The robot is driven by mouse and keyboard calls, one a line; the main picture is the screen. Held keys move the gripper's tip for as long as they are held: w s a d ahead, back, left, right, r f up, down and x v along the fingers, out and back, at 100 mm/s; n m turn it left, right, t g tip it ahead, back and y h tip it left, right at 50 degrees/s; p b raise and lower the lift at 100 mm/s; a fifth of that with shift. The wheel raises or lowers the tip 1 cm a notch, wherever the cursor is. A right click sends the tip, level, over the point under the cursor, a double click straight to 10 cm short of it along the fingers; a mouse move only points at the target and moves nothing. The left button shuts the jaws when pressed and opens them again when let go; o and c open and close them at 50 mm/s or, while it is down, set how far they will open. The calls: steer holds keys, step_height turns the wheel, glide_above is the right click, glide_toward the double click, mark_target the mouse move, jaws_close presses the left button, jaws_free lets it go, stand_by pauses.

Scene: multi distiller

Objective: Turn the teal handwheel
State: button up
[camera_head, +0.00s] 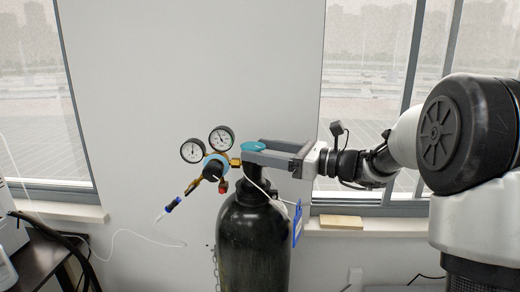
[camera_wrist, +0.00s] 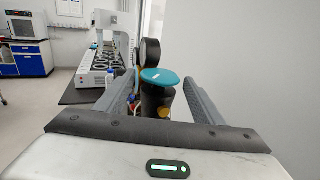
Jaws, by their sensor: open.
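The teal handwheel (camera_head: 254,146) sits on top of the valve of a dark gas cylinder (camera_head: 254,245). In the wrist view the handwheel (camera_wrist: 161,76) shows as a teal disc between my two fingers. My gripper (camera_head: 262,157) reaches in from the right at the height of the handwheel. Its fingers are open, one on each side of the handwheel. In the wrist view a gap shows between the handwheel and the right finger; the left finger (camera_wrist: 118,97) also looks apart from it.
Two pressure gauges (camera_head: 206,144) and a regulator with a blue ring (camera_head: 214,166) stand left of the valve. A blue tag (camera_head: 298,222) hangs right of the cylinder. A dark table (camera_head: 50,255) is at the left. The wall behind is bare.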

steer(key=shift+w+a, duration=0.15)
steer(key=shift+a, duration=0.2)
steer(key=c, duration=0.9)
steer(key=shift+o, duration=0.2)
